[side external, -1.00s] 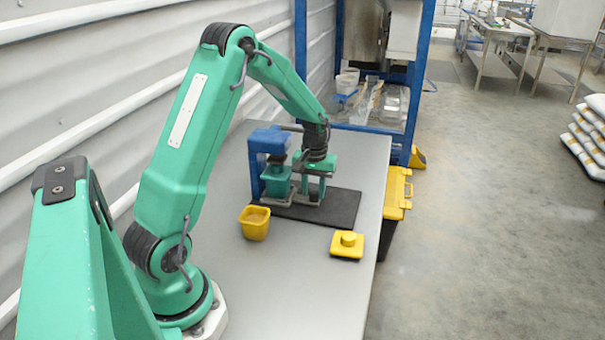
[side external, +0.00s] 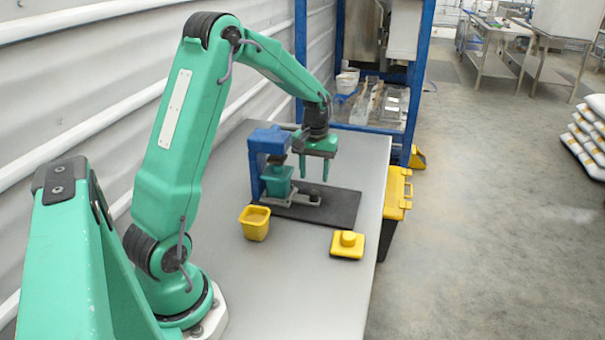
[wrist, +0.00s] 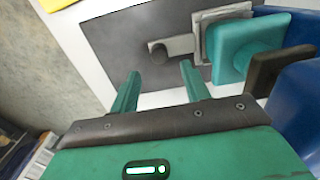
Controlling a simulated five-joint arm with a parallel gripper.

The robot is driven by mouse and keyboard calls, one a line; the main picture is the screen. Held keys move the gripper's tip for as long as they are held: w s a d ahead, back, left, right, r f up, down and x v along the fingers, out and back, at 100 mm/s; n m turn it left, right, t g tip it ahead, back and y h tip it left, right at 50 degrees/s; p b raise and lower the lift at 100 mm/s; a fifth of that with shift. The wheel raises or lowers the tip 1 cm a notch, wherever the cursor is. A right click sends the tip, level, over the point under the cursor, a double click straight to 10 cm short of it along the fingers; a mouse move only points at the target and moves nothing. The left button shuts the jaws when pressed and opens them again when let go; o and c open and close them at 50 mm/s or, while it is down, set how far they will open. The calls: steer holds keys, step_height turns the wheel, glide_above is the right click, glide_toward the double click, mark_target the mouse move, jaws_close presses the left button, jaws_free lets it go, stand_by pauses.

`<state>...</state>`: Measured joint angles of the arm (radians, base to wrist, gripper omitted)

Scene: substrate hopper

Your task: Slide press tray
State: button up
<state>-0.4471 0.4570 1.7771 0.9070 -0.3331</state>
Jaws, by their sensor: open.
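The blue press (side external: 268,140) stands on a dark mat on the table. Its grey sliding tray (side external: 300,198) is under the press, with a teal pot (side external: 278,182) on it below the dark press head. The tray's handle, with a round dark knob, points right; the tray (wrist: 222,14) and knob (wrist: 158,53) also show in the wrist view. My gripper (side external: 315,176) is open and empty, above the handle end of the tray and apart from it. In the wrist view, the fingers of my gripper (wrist: 158,82) are spread with nothing between them.
A yellow pot (side external: 255,224) with brown fill stands in front of the press. A yellow lid with a knob (side external: 347,244) lies near the table's right edge. The dark mat (side external: 340,208) is bare right of the tray. A blue rack (side external: 420,90) stands behind the table.

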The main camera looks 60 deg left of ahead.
steer(key=shift+r, duration=1)
steer(key=shift+s+d+r, duration=0.1)
steer(key=shift+d+r, duration=0.15)
steer(key=s+d+r+m+t, duration=0.4)
steer(key=s+d+r+m, duration=0.2)
steer(key=s+d+r, duration=0.8)
steer(key=s+d+f+m+t, duration=0.1)
steer(key=s+d+m, duration=0.2)
steer(key=s+d, duration=0.2)
steer(key=shift+d+t, duration=0.25)
steer(key=shift+t, duration=0.05)
